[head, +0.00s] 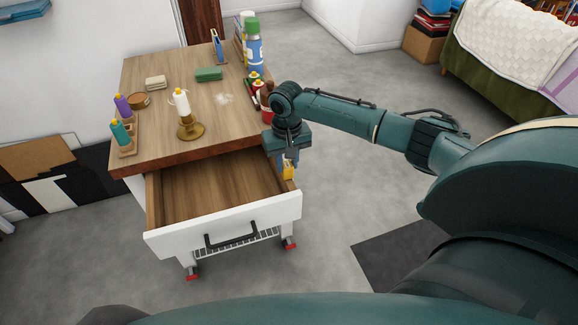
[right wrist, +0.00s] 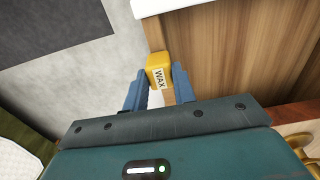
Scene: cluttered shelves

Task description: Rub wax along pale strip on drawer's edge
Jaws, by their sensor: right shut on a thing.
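The white-fronted drawer (head: 222,228) is pulled open from the wooden-topped cabinet and is empty inside. My right gripper (head: 289,163) is over the drawer's right side edge, pointing down. It is shut on a yellow wax block (head: 288,173), whose "WAX" label shows in the right wrist view (right wrist: 159,77). In that view the block lies over the line of the drawer's side edge (right wrist: 153,34); I cannot tell whether it touches. The gripper and block hide part of this edge, and no separate pale strip stands out clearly. My left gripper is not in view.
A black handle (head: 231,235) sticks out from the drawer front.

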